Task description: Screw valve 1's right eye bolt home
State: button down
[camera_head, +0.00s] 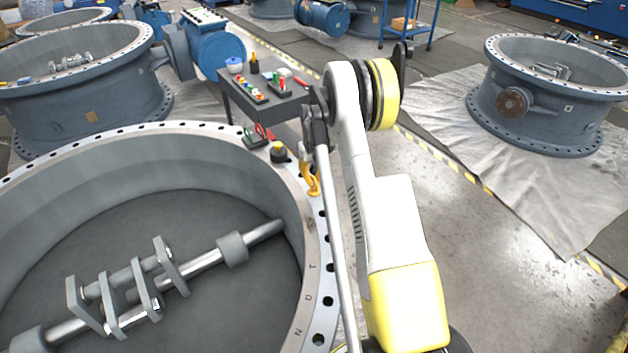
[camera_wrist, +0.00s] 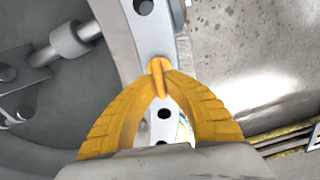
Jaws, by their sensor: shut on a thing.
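Valve 1 is the large grey ring-shaped body in front of me, with a pale flange (camera_head: 318,262) full of bolt holes. My gripper (camera_wrist: 160,84) has ribbed yellow fingers that are shut on the orange-yellow eye bolt (camera_wrist: 157,65) at the flange. In the head view the eye bolt and the yellow fingers (camera_head: 311,182) look merged at the flange's right side, under my arm. The bolt's shank is hidden, so I cannot tell how deep it sits. Inside the valve lies a shaft with brackets (camera_head: 125,290).
A black and yellow item (camera_head: 279,152) and a dark device with a red part (camera_head: 256,136) stand on the flange just beyond the bolt. A dark tool table (camera_head: 262,100) stands behind. Other valves stand at left and at right (camera_head: 540,100).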

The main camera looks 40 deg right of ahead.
aim_at(314, 178)
dwell(0.4)
jog(key=c, duration=1.5)
grip_release()
jog(key=shift+o, duration=0.2)
jog(key=shift+r, duration=0.1)
notch_tip(314, 178, up, 12)
